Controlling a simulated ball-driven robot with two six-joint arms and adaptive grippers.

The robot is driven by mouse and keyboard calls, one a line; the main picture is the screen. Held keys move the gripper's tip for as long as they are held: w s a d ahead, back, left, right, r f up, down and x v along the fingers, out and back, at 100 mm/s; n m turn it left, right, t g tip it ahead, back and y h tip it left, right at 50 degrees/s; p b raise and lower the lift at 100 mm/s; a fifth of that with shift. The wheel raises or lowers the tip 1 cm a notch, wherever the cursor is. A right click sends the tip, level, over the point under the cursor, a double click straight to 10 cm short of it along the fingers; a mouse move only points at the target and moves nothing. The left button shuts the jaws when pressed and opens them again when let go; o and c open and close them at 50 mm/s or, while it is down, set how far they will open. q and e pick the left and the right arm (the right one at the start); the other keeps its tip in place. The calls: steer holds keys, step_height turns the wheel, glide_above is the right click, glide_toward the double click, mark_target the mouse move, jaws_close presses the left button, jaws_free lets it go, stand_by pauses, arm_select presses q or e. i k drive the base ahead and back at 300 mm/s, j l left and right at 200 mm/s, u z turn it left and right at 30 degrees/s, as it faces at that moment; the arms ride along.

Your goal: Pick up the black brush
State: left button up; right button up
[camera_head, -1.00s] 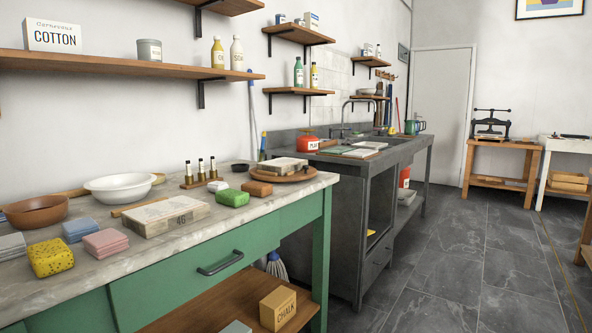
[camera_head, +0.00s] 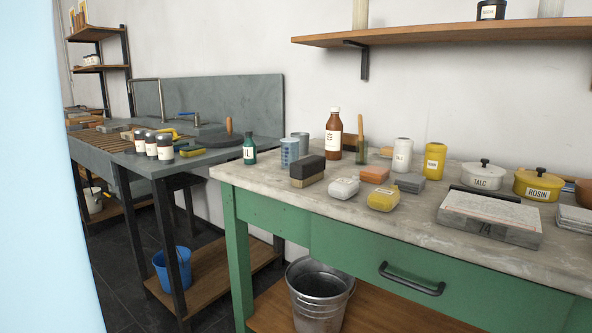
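A block with a black upper part and a tan lower part (camera_head: 308,170) sits near the left end of the green table's top. It may be the black brush, but I cannot tell for sure. A wooden-handled tool (camera_head: 361,126) stands upright behind it; its lower end is hard to make out. Neither of my grippers is in view.
The green table (camera_head: 470,258) also holds sponges, bottles, yellow and white tins and a slab marked 74 (camera_head: 490,217). A grey sink bench (camera_head: 140,162) stands to the left. A pale blue surface (camera_head: 40,170) blocks the left edge. A metal bucket (camera_head: 318,295) sits below.

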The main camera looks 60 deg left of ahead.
mark_target(305, 172)
steer(key=u, duration=1.75)
